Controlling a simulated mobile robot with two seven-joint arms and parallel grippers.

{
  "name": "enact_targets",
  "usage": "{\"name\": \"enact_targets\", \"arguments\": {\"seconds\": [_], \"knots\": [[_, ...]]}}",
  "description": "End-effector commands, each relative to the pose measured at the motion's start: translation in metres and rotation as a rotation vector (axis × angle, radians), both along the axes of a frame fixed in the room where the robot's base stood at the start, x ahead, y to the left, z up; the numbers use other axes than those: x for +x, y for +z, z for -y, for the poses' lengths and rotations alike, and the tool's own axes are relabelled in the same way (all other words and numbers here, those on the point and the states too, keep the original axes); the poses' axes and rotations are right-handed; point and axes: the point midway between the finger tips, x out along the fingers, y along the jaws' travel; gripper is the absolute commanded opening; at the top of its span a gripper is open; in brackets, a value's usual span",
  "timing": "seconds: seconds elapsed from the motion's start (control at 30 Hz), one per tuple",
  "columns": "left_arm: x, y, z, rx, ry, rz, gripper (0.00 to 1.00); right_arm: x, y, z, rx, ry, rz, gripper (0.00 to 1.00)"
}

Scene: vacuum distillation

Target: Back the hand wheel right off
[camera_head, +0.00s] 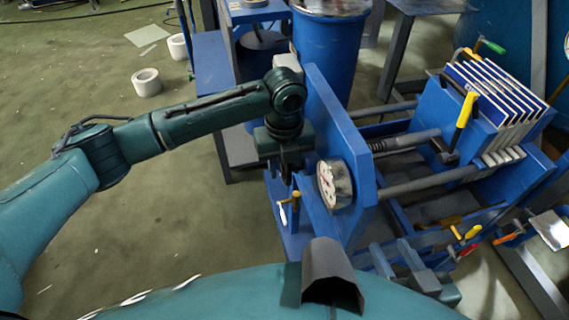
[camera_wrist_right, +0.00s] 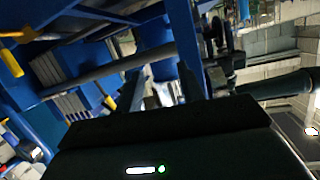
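The blue press (camera_head: 345,125) stands right of centre in the head view, with a round white-faced gauge (camera_head: 335,185) on its near end. I cannot clearly make out a hand wheel; my left arm covers part of that end. My left gripper (camera_head: 286,176) points down just left of the gauge, above a small valve with an orange handle (camera_head: 296,196). Its fingers are dark and their gap is unclear. My right gripper (camera_head: 398,262) is low, near the front of the press. In the right wrist view its dark fingers (camera_wrist_right: 163,88) stand apart with nothing seen between them.
Grey rods (camera_head: 430,180) run from the end plate to a stack of white-edged plates (camera_head: 500,90). Colour-handled tools (camera_head: 466,240) lie by the frame. A blue barrel (camera_head: 328,55) stands behind. White rolls (camera_head: 147,82) lie on the open green floor at left.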

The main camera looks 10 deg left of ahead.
Motion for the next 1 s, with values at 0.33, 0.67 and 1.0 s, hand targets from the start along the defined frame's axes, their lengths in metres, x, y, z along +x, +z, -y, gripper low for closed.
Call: {"name": "enact_targets", "arguments": {"seconds": [0.33, 0.67, 1.0], "knots": [[0.0, 0.0, 0.0, 0.0, 0.0, 0.0, 0.11, -0.001, -0.001, -0.001, 0.001, 0.004, -0.005, 0.38], [0.0, 0.001, 0.0, -0.001, 0.0, -0.004, 0.0, -0.001, 0.0, -0.002, 0.006, 0.002, -0.008, 0.38], [0.001, 0.002, 0.0, -0.072, 0.003, -0.185, 0.0, 0.006, -0.006, -0.013, 0.02, 0.019, -0.099, 0.38]]}}
